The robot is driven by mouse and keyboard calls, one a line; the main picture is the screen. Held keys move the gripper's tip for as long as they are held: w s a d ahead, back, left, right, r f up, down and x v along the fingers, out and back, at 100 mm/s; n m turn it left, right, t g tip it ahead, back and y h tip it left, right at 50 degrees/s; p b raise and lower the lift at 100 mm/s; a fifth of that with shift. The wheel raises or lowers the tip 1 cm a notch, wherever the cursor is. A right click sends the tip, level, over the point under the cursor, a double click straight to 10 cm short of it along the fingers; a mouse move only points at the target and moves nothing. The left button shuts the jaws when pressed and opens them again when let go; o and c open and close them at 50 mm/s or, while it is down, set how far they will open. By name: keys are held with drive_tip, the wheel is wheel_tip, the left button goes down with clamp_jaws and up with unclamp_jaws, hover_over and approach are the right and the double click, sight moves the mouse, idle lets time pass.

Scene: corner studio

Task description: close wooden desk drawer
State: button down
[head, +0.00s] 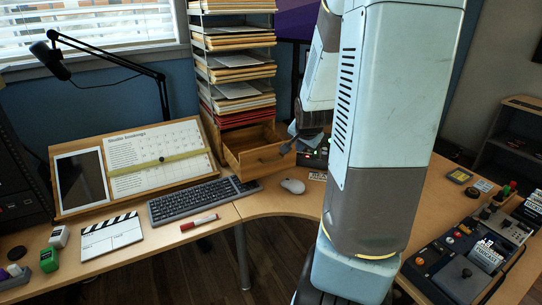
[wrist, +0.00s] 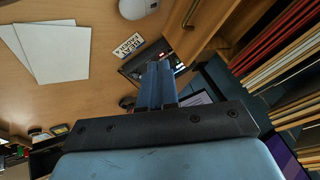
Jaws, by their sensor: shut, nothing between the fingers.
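The wooden desk drawer (head: 262,161) stands pulled out at the bottom of the tall paper rack, with its inside showing in the head view. In the wrist view, its wooden front (wrist: 181,38) with a metal handle shows at the top, right of the middle. My gripper (head: 286,149) is close to the right side of the drawer front in the head view; I cannot tell whether it touches. In the wrist view my gripper's dark blue fingers (wrist: 158,70) are together, with nothing between them, and point toward the desk beside the drawer.
The paper rack (head: 204,75) rises behind the drawer. A keyboard (head: 199,199) lies left of the drawer and a white mouse (head: 292,186) in front of it. A small dark device with lights (wrist: 141,69) sits near my fingers. A control panel (head: 466,253) lies at the right.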

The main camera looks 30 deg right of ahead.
drive_tip(key=w+d+f+m+t+y, duration=0.2)
drive_tip(key=d+f+m, duration=0.2)
drive_tip(key=f, duration=0.2)
drive_tip(key=m+y, duration=0.1)
drive_tip(key=m, duration=0.1)
approach(284, 160)
drive_tip(key=shift+t, duration=0.3)
drive_tip(key=f, duration=0.4)
drive_tip(key=shift+s+f, duration=0.2)
drive_tip(key=shift+s, duration=0.05)
drive_tip(key=w, duration=0.3)
drive_tip(key=shift+f, duration=0.2)
drive_tip(key=shift+w, duration=0.7)
